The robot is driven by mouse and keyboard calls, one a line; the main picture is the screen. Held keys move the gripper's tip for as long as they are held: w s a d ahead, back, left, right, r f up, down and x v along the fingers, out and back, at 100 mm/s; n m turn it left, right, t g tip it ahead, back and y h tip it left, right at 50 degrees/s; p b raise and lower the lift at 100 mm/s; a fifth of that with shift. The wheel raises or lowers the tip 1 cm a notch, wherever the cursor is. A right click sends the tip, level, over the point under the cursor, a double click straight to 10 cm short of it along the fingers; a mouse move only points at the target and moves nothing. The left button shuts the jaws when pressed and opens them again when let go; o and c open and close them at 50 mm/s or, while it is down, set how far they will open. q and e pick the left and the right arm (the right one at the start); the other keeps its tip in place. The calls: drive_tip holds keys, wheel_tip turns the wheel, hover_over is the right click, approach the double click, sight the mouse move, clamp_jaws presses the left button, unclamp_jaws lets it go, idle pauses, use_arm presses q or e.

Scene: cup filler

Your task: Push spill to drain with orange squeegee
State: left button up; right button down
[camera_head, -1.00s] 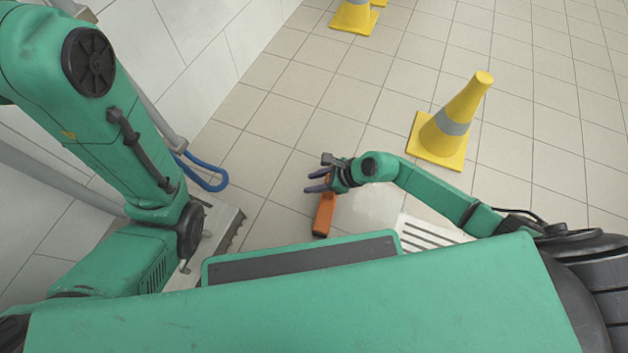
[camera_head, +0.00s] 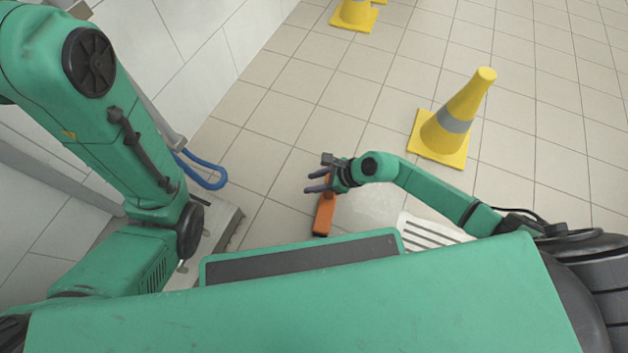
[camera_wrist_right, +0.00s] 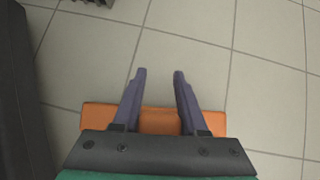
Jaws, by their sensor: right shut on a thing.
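The orange squeegee (camera_head: 324,217) is on the tiled floor in front of my base. Its orange head also shows behind the fingers in the right wrist view (camera_wrist_right: 160,121). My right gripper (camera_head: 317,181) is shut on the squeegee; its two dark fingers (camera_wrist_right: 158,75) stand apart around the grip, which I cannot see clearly. The spill (camera_head: 375,208) is a faint pale, glossy patch just right of the squeegee. The drain (camera_head: 432,231) is a white grate with dark slots, right of the spill and partly hidden by my body. My left gripper is out of view.
A yellow cone (camera_head: 447,128) with a grey band stands beyond my right arm. Another yellow cone (camera_head: 353,14) is at the far top. A blue hose loop (camera_head: 206,178) hangs by the left wall. The tiled floor between is clear.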

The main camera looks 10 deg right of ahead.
drive_tip(key=shift+s+d+r, duration=0.1)
drive_tip(key=shift+s+d, duration=0.4)
drive_tip(key=shift+d, duration=0.2)
drive_tip(key=shift+s+d, duration=0.45)
drive_tip(key=shift+d, duration=0.25)
drive_tip(key=shift+s+d+f, duration=0.2)
drive_tip(key=shift+s+d, duration=0.55)
drive_tip(key=shift+d, duration=0.3)
drive_tip(key=s+d, duration=0.6)
drive_tip(key=d, duration=0.3)
drive_tip(key=shift+s+r, duration=0.2)
drive_tip(key=shift+s, duration=0.15)
idle(0.5)
